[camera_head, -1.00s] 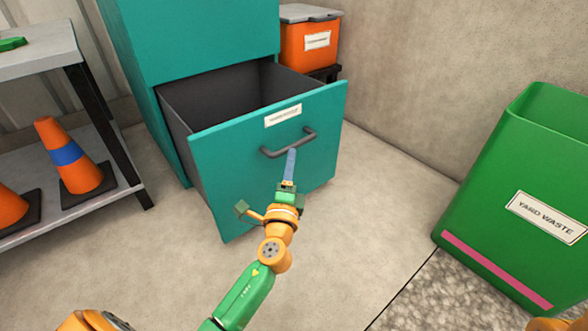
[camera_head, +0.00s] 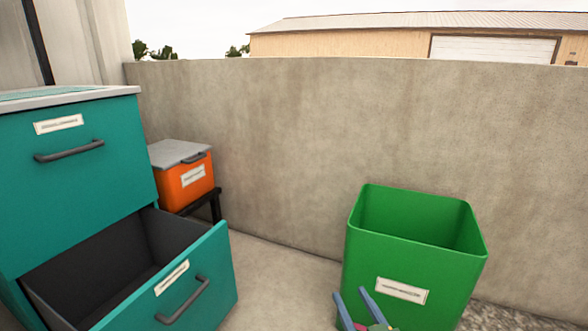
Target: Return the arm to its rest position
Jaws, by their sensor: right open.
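My right gripper (camera_head: 350,292) shows at the bottom edge, its two blue fingers apart and pointing up, with nothing between them. It overlaps the lower front of the green bin (camera_head: 417,270) in the picture; I cannot tell whether it touches it. My right arm is out of frame below. My left arm and gripper are out of view. The teal cabinet (camera_head: 75,180) stands at the left. Its lower drawer (camera_head: 205,265) is pulled out and its visible inside looks empty; no gripper is at its handle (camera_head: 183,301).
An orange box (camera_head: 178,188) with a grey lid sits on a low black stand (camera_head: 215,205) behind the drawer. A concrete wall (camera_head: 300,130) closes off the back. Bare floor (camera_head: 280,280) lies between drawer and green bin.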

